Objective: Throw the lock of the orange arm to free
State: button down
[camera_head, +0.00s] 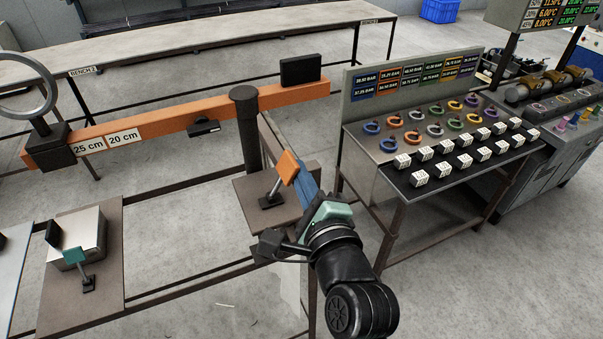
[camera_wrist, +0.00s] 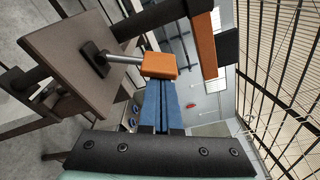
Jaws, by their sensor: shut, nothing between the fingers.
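The orange arm (camera_head: 190,122) is a long beam on a dark post (camera_head: 246,130); part of it also shows in the wrist view (camera_wrist: 205,45). Beside the post, a lever with an orange block head (camera_head: 288,167) stands tilted on a black base (camera_head: 270,201). In the wrist view the orange head (camera_wrist: 159,65) is just beyond my fingertips, its metal stem leading left to the base. My gripper (camera_head: 299,178) has blue fingers, shut and empty; they also show in the wrist view (camera_wrist: 160,88). I cannot tell whether they touch the head.
A teal-headed lever (camera_head: 74,256) stands on a brown plate at lower left, beside a metal box (camera_head: 82,238). A panel table (camera_head: 395,190) with colored rings and white cubes stands at right. A long bench (camera_head: 190,45) is at the back. Bare floor lies between.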

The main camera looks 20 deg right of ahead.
jog(key=shift+a+r+n, duration=0.2)
jog(key=shift+a+n, duration=0.1)
jog(key=shift+n, duration=0.1)
jog(key=shift+a+r+n, duration=0.25)
jog(key=shift+a+n, duration=0.2)
jog(key=shift+n, duration=0.25)
jog(key=n, duration=0.1)
jog(key=a+n, duration=0.1)
jog(key=shift+a+r+n+t+b, duration=0.25)
jog(key=shift+n+t+b, duration=0.05)
jog(key=shift+t+b, duration=0.1)
jog(key=a+n+b, duration=0.1)
jog(key=n, duration=0.1)
jog(key=a+n, duration=0.1)
jog(key=n, duration=0.2)
jog(key=shift+s+a+t+b, duration=0.1)
jog(key=shift+a+t+b, duration=0.2)
jog(key=shift+a+b, duration=0.1)
jog(key=shift+a, duration=0.4)
jog(key=shift+a, duration=0.1)
